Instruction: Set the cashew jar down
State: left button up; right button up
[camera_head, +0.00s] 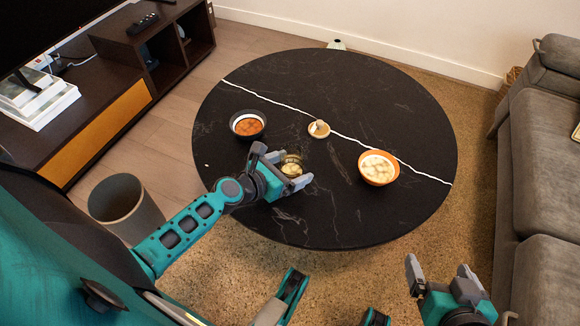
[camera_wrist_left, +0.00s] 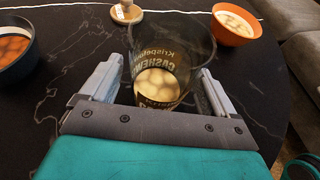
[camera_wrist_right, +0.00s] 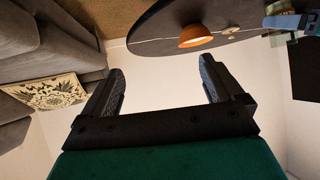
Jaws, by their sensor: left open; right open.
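The cashew jar (camera_wrist_left: 158,85) is a clear jar with a cashew label and pale nuts at its bottom. It stands upright on the black round table (camera_head: 330,215). In the head view the jar (camera_head: 291,166) is partly hidden by my left gripper (camera_head: 283,168). My left gripper (camera_wrist_left: 155,92) is open, with one finger on each side of the jar; I cannot tell whether either finger touches it. My right gripper (camera_head: 437,274) is open and empty, off the table's front right edge. Its open fingers also show in the right wrist view (camera_wrist_right: 160,88).
On the table are a dark bowl of orange food (camera_head: 248,125), an orange bowl of pale food (camera_head: 379,168) and a small wooden item (camera_head: 319,129). A grey sofa (camera_head: 550,170) is at right. A bin (camera_head: 125,208) and a TV cabinet (camera_head: 110,110) are at left.

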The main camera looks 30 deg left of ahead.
pick_arm(q)
jog(key=shift+r+p, duration=0.3)
jog(key=p+v, duration=0.1)
jog(key=v, duration=1.1)
jog(key=s+d+r+m+g, duration=0.1)
jog(key=d+m, duration=0.5)
jog(key=m, duration=1.1)
jog(key=s+d+r+m+y, duration=0.1)
jog(key=d+m, duration=0.4)
jog(key=m, duration=1.3)
jog(key=shift+d+r+g, duration=0.4)
jog(key=shift+r, duration=0.2)
